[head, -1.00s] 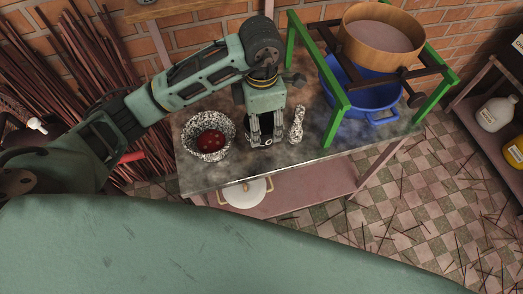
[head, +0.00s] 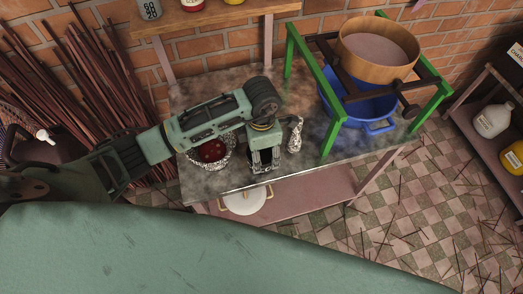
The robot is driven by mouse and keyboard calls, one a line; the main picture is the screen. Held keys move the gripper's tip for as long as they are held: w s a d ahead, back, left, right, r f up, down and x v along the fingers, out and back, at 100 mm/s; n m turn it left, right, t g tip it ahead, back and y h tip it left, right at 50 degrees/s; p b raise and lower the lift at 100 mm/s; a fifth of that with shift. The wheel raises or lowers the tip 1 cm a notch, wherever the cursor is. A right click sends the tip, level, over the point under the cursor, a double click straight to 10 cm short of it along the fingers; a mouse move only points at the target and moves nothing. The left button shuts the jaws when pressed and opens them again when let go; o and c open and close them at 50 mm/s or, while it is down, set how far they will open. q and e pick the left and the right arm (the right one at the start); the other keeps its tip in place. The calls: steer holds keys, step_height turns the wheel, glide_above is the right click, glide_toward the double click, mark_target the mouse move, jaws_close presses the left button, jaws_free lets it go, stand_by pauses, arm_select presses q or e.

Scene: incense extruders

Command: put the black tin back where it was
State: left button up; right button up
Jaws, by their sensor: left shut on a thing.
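My left gripper (head: 263,168) points down over the front part of the grey stone-topped table (head: 230,184). Its fingers are shut on the black tin (head: 262,157), of which only a small dark part shows between them. The gripper hides the rest of the tin, and I cannot tell if it touches the tabletop. A speckled mortar (head: 229,160) with a dark red mass (head: 212,150) in it is just left of the gripper, partly behind my arm. A speckled pestle (head: 295,135) stands just right of it. My right gripper is not in view.
A wooden shelf (head: 215,17) above holds a grey tin (head: 147,9) and jars. A green frame (head: 335,130) with a wooden sieve (head: 376,50) stands over a blue basin (head: 365,105) on the right. A white lidded pot (head: 243,203) sits on the lower shelf.

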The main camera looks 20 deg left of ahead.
arm_select(q)
steer(key=shift+f, duration=0.2)
steer(key=o, duration=1.1)
steer(key=shift+r, duration=0.1)
steer(key=shift+o, duration=0.7)
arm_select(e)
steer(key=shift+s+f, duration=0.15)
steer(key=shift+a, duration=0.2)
arm_select(q)
steer(key=shift+r, duration=0.1)
steer(key=shift+w+r, duration=0.1)
steer(key=shift+r, duration=0.15)
step_height(320, 180, up, 12)
steer(key=b, duration=0.3)
steer(key=shift+f, duration=0.2)
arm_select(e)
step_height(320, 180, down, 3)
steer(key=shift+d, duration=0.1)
